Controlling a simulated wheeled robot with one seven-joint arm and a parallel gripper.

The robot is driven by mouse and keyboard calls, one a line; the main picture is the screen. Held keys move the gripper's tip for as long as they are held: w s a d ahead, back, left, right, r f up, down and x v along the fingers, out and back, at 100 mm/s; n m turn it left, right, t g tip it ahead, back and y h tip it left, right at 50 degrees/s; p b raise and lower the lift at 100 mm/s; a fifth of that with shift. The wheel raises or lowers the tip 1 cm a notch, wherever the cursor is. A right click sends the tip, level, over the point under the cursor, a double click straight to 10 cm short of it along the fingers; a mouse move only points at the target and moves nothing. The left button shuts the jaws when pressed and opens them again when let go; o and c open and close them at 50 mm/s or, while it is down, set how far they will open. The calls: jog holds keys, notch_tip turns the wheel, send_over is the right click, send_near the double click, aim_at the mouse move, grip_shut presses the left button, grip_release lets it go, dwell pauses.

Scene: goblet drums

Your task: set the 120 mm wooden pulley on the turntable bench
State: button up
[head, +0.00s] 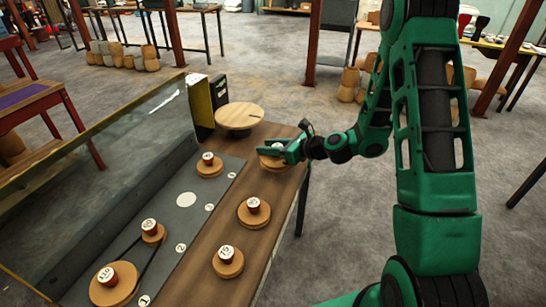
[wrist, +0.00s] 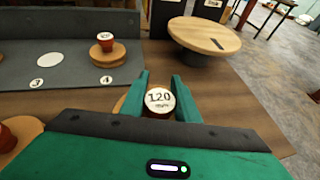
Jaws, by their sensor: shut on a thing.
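The 120 mm pulley is a round wooden disc (head: 272,162) with a red knob and a white cap (wrist: 160,99) reading 120. My gripper (head: 280,151) is shut on its knob, one green finger on either side in the wrist view. The disc is mostly hidden by the gripper; I cannot tell whether it touches the wood below. The turntable bench has a brown wooden top (head: 200,275) and a grey plate (head: 130,232) with numbered white marks. A bare white disc (head: 187,200) lies on the plate by mark 3. The round wooden turntable (head: 239,117) stands at the far end.
On the plate, pulleys stand at the near end (head: 115,287), beside mark 2 (head: 153,233) and by mark 4 (head: 209,168); a dark belt links the nearer two. Two loose pulleys (head: 253,212) (head: 228,262) stand on the wood. A clear guard (head: 90,165) borders the left side.

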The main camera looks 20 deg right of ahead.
jog(key=shift+f, duration=2.05)
jog(key=o, duration=1.1)
jog(key=shift+o, duration=0.2)
jog(key=shift+d, duration=0.1)
jog(key=v, duration=1.2)
jog(key=shift+r, duration=0.1)
